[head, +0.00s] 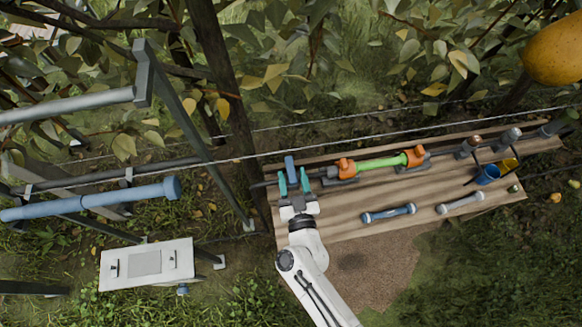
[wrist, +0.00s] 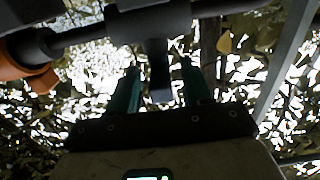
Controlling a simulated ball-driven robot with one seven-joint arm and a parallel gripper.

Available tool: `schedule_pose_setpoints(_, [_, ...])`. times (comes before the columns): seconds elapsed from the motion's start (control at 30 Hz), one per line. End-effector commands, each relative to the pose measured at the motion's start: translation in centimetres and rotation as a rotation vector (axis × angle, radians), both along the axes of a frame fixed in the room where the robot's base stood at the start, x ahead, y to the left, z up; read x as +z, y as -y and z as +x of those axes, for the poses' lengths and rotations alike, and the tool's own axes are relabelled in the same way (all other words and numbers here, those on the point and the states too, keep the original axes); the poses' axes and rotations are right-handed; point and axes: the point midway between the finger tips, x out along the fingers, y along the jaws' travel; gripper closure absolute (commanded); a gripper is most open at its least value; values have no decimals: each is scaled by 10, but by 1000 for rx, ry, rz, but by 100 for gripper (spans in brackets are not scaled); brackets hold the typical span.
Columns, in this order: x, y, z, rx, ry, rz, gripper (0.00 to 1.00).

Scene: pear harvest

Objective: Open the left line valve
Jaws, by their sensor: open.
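The left line valve (head: 289,163) is on the dark pipe at the left end of the wooden board, with a blue handle in the head view. In the wrist view the valve body (wrist: 150,20) is dark and crosses the top, and its handle (wrist: 158,75) points down between my fingers. My gripper (head: 293,177) has teal fingers and is open, one finger on each side of the handle. In the wrist view my gripper (wrist: 161,72) shows gaps beside the handle. Whether either finger touches it, I cannot tell.
The wooden board (head: 345,212) carries a green hose piece (head: 380,163) between orange couplings (head: 346,168). A blue fitting (head: 389,213), a grey fitting (head: 460,203) and a blue cup (head: 487,174) lie to the right. A post (head: 228,85) and wires run close behind. A white box (head: 147,263) stands at left.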

Motion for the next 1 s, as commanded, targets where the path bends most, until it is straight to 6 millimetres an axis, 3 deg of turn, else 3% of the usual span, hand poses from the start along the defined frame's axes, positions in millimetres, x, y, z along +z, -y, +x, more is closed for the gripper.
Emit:
schedule_pose_setpoints(0.23, [0,-8,26,1,0,-1,51])
schedule_pose_setpoints(0.6, [0,-9,30,1,0,0,52])
schedule_pose_setpoints(1.0, [0,-9,29,1,0,0,90])
